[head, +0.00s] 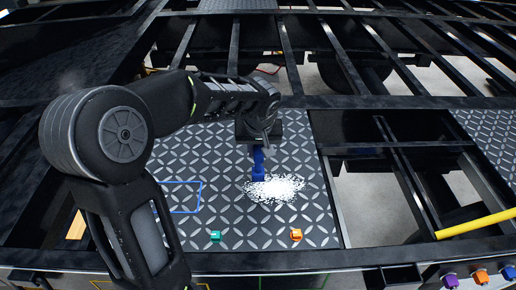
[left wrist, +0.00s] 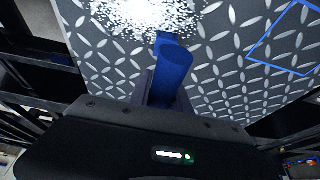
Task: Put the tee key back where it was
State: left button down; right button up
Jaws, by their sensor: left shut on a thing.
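My left gripper (head: 258,148) is shut on a blue object (head: 258,163) above the diamond-patterned plate. In the left wrist view the blue object (left wrist: 176,62) looks like a thick handle or bar standing between my left gripper's fingers (left wrist: 163,92). Its lower end is at a patch of white grains (head: 275,188); I cannot tell whether it touches the plate. I cannot tell whether this blue object is the tee key; no clear T shape shows. My right gripper is not in view.
A blue outline (head: 183,197) is marked on the plate (head: 225,165) left of the grains. A green block (head: 215,235) and an orange block (head: 296,234) sit near its front edge. A yellow bar (head: 476,223) lies at right. Open gaps lie between the black frame beams (head: 340,60).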

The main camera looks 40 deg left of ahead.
pick_arm(q)
jog(key=shift+f, duration=0.1)
jog(key=c, duration=1.2)
grip_release()
jog(key=shift+r, duration=0.4)
jog(key=b+v, duration=0.1)
jog(key=v, duration=1)
jog(key=shift+s+r, duration=0.15)
jog(key=shift+r, duration=0.1)
